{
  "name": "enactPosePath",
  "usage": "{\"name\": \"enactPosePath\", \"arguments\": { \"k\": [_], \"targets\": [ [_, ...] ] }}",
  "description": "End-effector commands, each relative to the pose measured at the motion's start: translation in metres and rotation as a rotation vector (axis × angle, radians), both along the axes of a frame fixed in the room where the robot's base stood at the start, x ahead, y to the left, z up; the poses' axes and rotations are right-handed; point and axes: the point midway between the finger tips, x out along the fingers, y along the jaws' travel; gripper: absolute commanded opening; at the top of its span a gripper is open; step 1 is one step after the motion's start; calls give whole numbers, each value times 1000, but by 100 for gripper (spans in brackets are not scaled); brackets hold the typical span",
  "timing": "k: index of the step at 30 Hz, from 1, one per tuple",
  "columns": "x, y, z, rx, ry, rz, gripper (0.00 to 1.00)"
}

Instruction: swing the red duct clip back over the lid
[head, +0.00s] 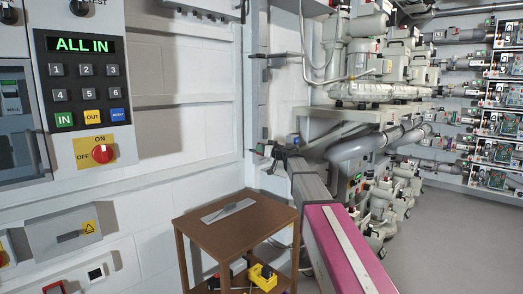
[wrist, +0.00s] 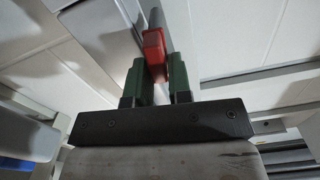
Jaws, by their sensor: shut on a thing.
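The red duct clip (wrist: 153,48) shows in the wrist view, between the two green fingers of my gripper (wrist: 156,72). The fingers are shut on it, and it sticks out beyond their tips. A dark grey piece (wrist: 156,15) continues past the red part. In the head view, my gripper (head: 272,149) is at the far end of my arm, close to the white wall. The clip is too small or hidden to make out there. I cannot pick out the lid for certain in either view.
A brown wooden stand (head: 250,218) with a flat grey piece on top stands below my arm. A control panel (head: 85,85) reading "ALL IN" is on the left wall. Grey blowers and pipes (head: 375,90) fill the back right. Grey floor (head: 440,240) is clear at right.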

Motion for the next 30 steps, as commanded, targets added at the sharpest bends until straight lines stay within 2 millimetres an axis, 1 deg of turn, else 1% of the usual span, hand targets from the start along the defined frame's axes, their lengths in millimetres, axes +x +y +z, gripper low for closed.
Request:
{"name": "enactPosePath", "arguments": {
  "k": [14,30],
  "targets": [
    [8,-7,-4,302,302,0,0],
    [14,-13,-13,664,667,0,0]
  ]
}}
